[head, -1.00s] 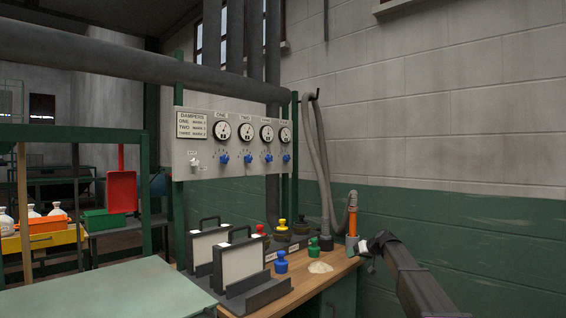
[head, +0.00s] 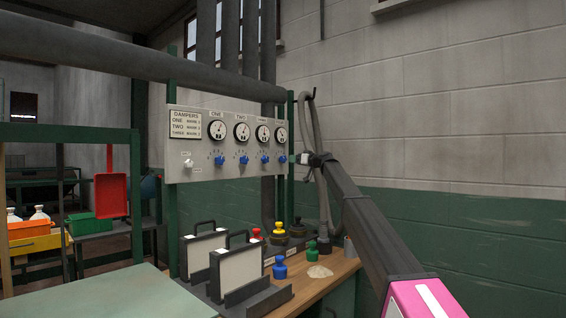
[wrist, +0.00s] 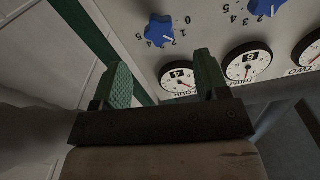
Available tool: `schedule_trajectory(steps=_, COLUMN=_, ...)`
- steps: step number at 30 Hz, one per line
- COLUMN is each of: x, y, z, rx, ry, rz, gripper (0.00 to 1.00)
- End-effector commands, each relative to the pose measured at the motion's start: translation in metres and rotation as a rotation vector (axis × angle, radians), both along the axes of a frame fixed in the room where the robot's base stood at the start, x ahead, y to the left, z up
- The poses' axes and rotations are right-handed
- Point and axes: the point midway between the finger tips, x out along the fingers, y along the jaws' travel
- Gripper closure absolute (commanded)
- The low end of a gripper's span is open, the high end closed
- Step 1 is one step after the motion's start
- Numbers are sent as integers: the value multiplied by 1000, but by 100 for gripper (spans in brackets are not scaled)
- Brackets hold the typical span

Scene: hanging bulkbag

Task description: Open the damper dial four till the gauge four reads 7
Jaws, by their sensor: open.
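The damper panel (head: 225,145) carries several gauges above blue dials. Dial four (head: 283,159) is the rightmost in the head view; in the wrist view it is the blue knob (wrist: 160,30) at upper left, its mark seemingly near the 1. Gauge four (head: 281,134) sits above it; in the wrist view its white face (wrist: 181,80) shows upside down between my fingers, its reading too small to tell. My gripper (head: 299,159) is just right of dial four in the head view. In the wrist view its green-padded fingers (wrist: 165,80) are apart with nothing between them, not touching the dial.
Dial three (wrist: 262,7) and gauge three (wrist: 248,63) sit beside dial four. A green post (head: 291,130) and a grey hose (head: 318,150) stand close to the panel's right edge. Below, a wooden bench (head: 325,285) holds colored knobbed weights and framed panels.

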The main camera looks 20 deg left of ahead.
Motion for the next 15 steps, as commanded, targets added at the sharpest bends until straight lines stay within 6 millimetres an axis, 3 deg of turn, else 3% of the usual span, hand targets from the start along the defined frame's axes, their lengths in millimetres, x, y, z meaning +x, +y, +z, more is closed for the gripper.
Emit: schedule_trajectory(steps=15, x=34, y=77, z=0, rx=-1, ry=2, rz=0, gripper=32)
